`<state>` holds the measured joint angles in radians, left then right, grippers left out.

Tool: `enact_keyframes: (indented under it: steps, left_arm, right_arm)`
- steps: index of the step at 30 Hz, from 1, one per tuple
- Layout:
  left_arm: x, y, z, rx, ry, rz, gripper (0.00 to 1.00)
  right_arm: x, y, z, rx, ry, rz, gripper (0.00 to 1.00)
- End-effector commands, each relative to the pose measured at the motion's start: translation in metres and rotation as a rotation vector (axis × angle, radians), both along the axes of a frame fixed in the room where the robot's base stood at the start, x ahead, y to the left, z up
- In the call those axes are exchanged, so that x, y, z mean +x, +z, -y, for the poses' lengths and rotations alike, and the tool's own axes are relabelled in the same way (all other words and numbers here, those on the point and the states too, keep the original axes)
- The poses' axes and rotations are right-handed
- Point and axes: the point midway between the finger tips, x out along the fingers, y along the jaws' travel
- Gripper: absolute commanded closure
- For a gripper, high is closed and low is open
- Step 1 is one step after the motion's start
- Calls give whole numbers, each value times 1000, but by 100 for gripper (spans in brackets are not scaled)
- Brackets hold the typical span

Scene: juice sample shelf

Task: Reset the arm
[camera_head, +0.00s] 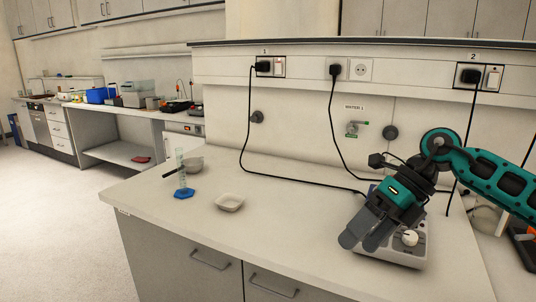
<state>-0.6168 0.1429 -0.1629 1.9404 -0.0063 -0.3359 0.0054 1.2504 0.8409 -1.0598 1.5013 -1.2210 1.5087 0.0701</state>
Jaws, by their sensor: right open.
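My right arm comes in from the right edge, teal and black. My right gripper (360,240) is open and hangs low over the front left part of a white device with a knob (410,238) on the bench. The gripper and wrist hide much of the device. I see nothing held between the fingers. I cannot tell whether the fingertips touch the device. My left gripper is not in view.
A graduated cylinder with a blue base (184,193), a grey bowl (194,164) and a white square dish (230,202) stand on the bench (290,235) at left. Black cables hang from wall sockets behind. The bench's middle is clear.

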Motion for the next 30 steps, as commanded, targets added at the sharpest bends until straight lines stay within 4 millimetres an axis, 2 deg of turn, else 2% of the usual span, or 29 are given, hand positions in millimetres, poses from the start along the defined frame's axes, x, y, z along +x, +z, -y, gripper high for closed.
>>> enact_keyframes:
  steps: [1, 3, 6, 9, 13, 17, 20, 22, 26, 30]
  left_arm:
    - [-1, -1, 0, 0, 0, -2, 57]
    - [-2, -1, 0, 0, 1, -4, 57]
    - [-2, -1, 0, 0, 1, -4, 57]
    - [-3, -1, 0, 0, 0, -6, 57]
    - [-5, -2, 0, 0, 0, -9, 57]
    - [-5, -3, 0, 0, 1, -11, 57]
    - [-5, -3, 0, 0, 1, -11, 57]
    - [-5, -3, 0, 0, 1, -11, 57]
    - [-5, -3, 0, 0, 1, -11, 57]
    - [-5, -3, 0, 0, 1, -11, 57]
  right_arm:
    - [-8, -14, -31, 113, 12, -35, 2]
    - [-18, -22, -67, 273, 2, -78, 2]
    - [-30, -26, -109, 500, -48, -151, 2]
    - [-38, -25, -140, 719, -138, -243, 2]
    - [-40, -24, -160, 980, -315, -381, 2]
    - [-34, -32, -160, 1204, -554, -537, 2]
    - [-28, -51, -148, 1342, -776, -664, 2]
    - [-25, -70, -135, 1419, -949, -754, 2]
    - [-30, -123, -103, 1511, -1303, -925, 2]
    - [-59, -195, -65, 1526, -1719, -1105, 2]
